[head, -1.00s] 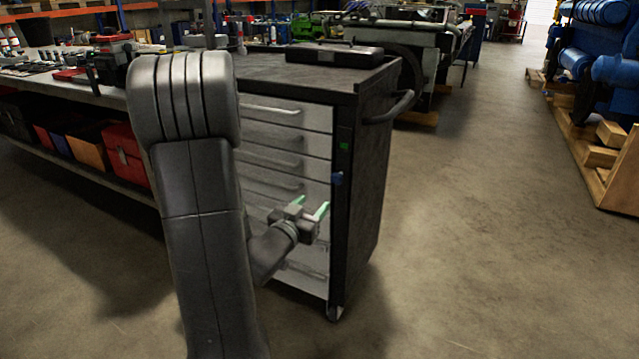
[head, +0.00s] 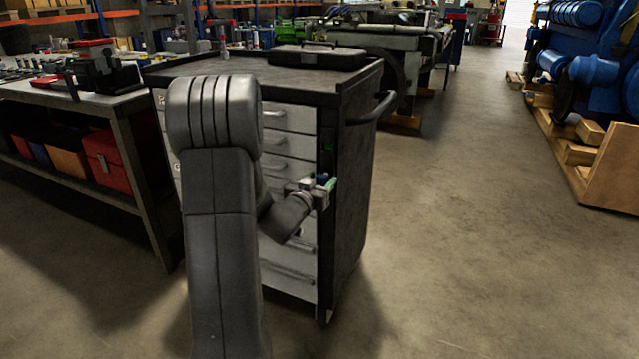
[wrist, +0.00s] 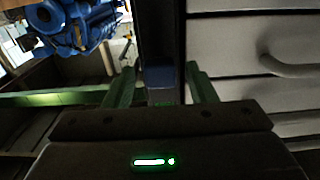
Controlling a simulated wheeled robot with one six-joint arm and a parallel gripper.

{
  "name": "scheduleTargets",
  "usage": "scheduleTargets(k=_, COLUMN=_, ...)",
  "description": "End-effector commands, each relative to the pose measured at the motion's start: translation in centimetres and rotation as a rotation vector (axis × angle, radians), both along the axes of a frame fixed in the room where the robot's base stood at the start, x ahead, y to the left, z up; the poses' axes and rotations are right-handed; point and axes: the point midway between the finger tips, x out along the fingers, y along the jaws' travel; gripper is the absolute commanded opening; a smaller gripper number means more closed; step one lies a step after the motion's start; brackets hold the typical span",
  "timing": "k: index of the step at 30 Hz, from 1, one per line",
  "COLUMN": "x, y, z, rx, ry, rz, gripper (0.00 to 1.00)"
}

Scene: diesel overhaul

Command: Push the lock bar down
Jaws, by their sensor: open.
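The lock bar (head: 325,262) is the dark upright strip along the right front edge of the grey drawer cabinet (head: 360,200). In the wrist view the dark strip (wrist: 161,32) runs up the middle, with a blue piece (wrist: 160,77) on it. My gripper (head: 326,184) is at the bar at about mid-height of the cabinet. In the wrist view my gripper (wrist: 160,70) is open, with one green finger on each side of the blue piece. Whether the fingers touch it cannot be told. My gripper and arm hide part of the bar in the head view.
A black case (head: 318,56) lies on the cabinet top, and a side handle (head: 375,110) sticks out at the right. A workbench (head: 125,100) with red boxes (head: 105,160) beneath is at the left. Blue engines on wooden pallets stand at the far right. The floor right of the cabinet is clear.

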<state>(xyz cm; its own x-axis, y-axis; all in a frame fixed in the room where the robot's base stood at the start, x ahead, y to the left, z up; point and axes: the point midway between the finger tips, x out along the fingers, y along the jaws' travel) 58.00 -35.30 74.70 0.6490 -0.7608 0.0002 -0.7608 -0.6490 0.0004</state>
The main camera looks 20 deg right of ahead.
Motion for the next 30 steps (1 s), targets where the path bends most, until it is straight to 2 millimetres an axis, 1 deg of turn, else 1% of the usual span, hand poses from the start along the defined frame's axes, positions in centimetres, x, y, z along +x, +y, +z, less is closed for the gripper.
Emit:
scheduleTargets(k=5, x=0.0, y=0.0, z=0.0, rx=0.0, ry=0.0, rz=0.0, gripper=0.51)
scheduleTargets(k=8, x=0.0, y=0.0, z=0.0, rx=0.0, ry=0.0, rz=0.0, gripper=0.33)
scheduleTargets(k=9, x=0.0, y=0.0, z=0.0, rx=0.0, ry=0.0, rz=0.0, gripper=0.25)
scheduleTargets(k=13, x=0.0, y=0.0, z=0.0, rx=0.0, ry=0.0, rz=0.0, gripper=0.0)
scheduleTargets(k=18, x=0.0, y=0.0, z=-0.2, rx=0.001, ry=0.001, rz=0.0, gripper=0.0)
scheduleTargets(k=26, x=0.0, y=0.0, z=-2.6, rx=0.002, ry=0.001, rz=0.0, gripper=0.0)
scheduleTargets(k=30, x=0.0, y=0.1, z=-2.8, rx=0.003, ry=0.001, rz=0.0, gripper=0.0)
